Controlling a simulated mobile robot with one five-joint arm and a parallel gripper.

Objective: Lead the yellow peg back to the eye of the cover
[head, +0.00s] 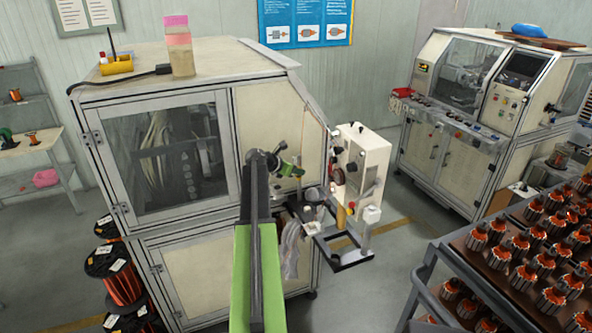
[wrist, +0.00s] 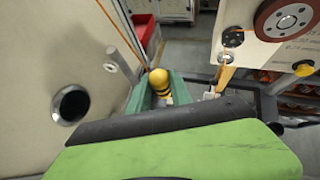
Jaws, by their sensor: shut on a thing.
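The yellow peg (wrist: 158,80), with dark bands, sits between the green fingers of my gripper (wrist: 161,87) in the wrist view. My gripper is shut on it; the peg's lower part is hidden. The cream cover (wrist: 40,45) fills the left of the wrist view. Its eye (wrist: 70,105), a dark round hole with a metal rim, is left of my gripper and apart from the peg. In the head view my gripper (head: 290,170) is in front of the cover (head: 265,120), and I cannot make out the peg or the eye.
A white control box (head: 364,165) stands right of my gripper; its brown wheel (wrist: 288,18) shows in the wrist view. A short metal pin (wrist: 112,55) sticks out near the cover. A dark bracket (head: 345,255) lies below. A rack of armatures (head: 520,250) stands at right.

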